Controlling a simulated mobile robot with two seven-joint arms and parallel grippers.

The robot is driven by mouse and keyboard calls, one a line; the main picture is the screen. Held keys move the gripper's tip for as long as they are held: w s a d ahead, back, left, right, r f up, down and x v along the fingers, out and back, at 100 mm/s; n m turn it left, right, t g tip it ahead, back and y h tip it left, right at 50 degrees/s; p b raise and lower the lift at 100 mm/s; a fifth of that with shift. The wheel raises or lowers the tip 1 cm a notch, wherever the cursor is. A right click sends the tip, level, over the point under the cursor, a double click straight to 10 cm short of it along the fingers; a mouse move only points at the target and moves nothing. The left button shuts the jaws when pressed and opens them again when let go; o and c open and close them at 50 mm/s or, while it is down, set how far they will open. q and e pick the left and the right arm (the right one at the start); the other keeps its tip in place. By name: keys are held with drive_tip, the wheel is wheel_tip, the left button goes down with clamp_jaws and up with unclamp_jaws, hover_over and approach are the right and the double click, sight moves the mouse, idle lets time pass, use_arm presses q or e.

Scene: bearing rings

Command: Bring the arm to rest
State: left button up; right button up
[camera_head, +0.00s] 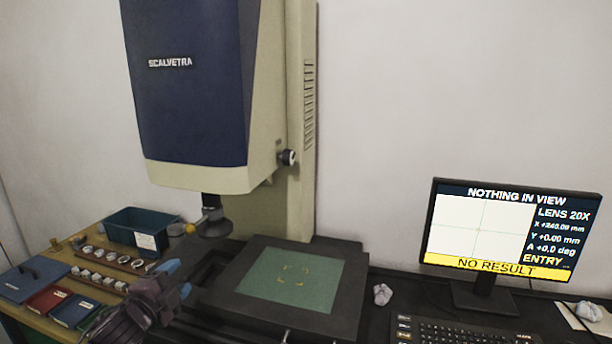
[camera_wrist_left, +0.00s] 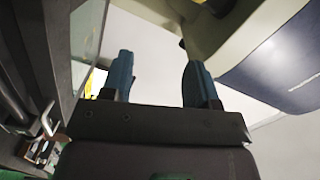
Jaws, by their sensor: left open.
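My left gripper (camera_head: 178,279) is at the lower left of the head view, in front of the ring racks and left of the measuring stage. Its blue fingers are apart with nothing between them. In the left wrist view the two fingers (camera_wrist_left: 160,82) stand apart and empty, with the measuring machine beyond them. Several metal rings (camera_head: 110,257) sit in rows on wooden racks behind and left of the gripper. My arm hides part of the racks and bench. My right gripper is in neither view.
The Scalvetra machine (camera_head: 190,85) has its lens (camera_head: 213,222) above the bench. Its green stage plate (camera_head: 291,279) is empty. A monitor (camera_head: 510,232) reads "NOTHING IN VIEW" and "NO RESULT". A green bin (camera_head: 120,232), coloured trays (camera_head: 35,278) and a keyboard (camera_head: 460,331) surround it.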

use_arm(q)
drive_tip(key=s+f+n+g+y, duration=0.2)
drive_tip(key=s+f+n, duration=0.6)
drive_tip(key=s+f, duration=0.4)
drive_tip(key=s+f+n+g+y, duration=0.2)
drive_tip(key=s+f+n, duration=0.6)
drive_tip(key=s+f, duration=0.5)
drive_tip(key=s+g, duration=0.1)
drive_tip(key=s, duration=0.4)
drive_tip(key=shift+s+n, duration=0.2)
drive_tip(key=shift+n, duration=0.1)
